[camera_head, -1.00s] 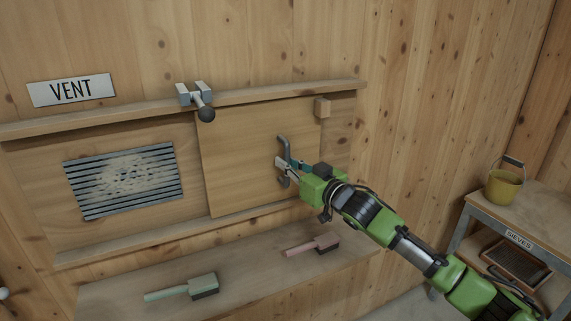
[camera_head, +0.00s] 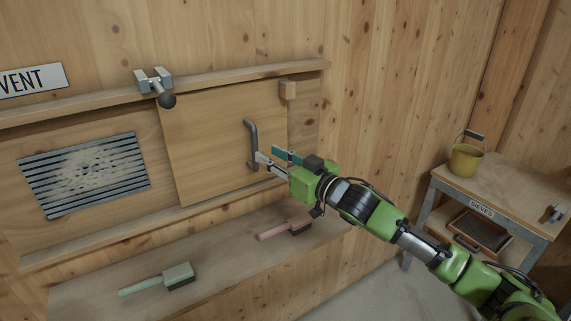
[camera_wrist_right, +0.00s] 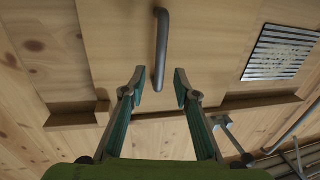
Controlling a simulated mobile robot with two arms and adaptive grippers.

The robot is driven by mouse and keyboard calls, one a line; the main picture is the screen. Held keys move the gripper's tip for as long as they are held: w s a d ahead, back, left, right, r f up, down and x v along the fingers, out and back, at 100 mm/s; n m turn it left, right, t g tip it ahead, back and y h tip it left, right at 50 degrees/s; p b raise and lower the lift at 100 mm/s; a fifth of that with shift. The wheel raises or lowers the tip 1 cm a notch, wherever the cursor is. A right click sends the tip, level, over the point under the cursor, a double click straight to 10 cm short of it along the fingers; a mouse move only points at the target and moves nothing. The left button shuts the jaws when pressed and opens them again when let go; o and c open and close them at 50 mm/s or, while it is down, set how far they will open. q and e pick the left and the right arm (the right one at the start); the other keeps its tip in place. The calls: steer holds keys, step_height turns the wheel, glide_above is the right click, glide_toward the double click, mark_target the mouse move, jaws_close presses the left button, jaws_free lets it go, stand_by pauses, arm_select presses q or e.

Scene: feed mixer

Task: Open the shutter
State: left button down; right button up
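The shutter (camera_head: 215,135) is a plain wooden panel between two wooden rails, standing to the right of the slatted vent grille (camera_head: 85,175). The grille is uncovered. The shutter's grey bar handle (camera_head: 251,145) is upright near its right side; it also shows in the right wrist view (camera_wrist_right: 161,45). My right gripper (camera_head: 268,158) is open and empty, just to the right of the handle and in front of the panel. In the right wrist view its fingertips (camera_wrist_right: 159,82) are spread to either side of the handle's end, apparently short of it. My left gripper is not in view.
A metal latch with a dark knob (camera_head: 167,100) sits on the upper rail, and a wooden block (camera_head: 288,90) at the shutter's upper right. Two brushes, green (camera_head: 155,281) and pink (camera_head: 283,229), lie on the shelf below. A yellow bucket (camera_head: 466,160) stands on the right table.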

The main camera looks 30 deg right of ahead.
steer(key=shift+s+d, duration=0.25)
steer(key=shift+s, duration=1)
steer(key=shift+s+d, duration=0.25)
steer(key=shift+s, duration=0.95)
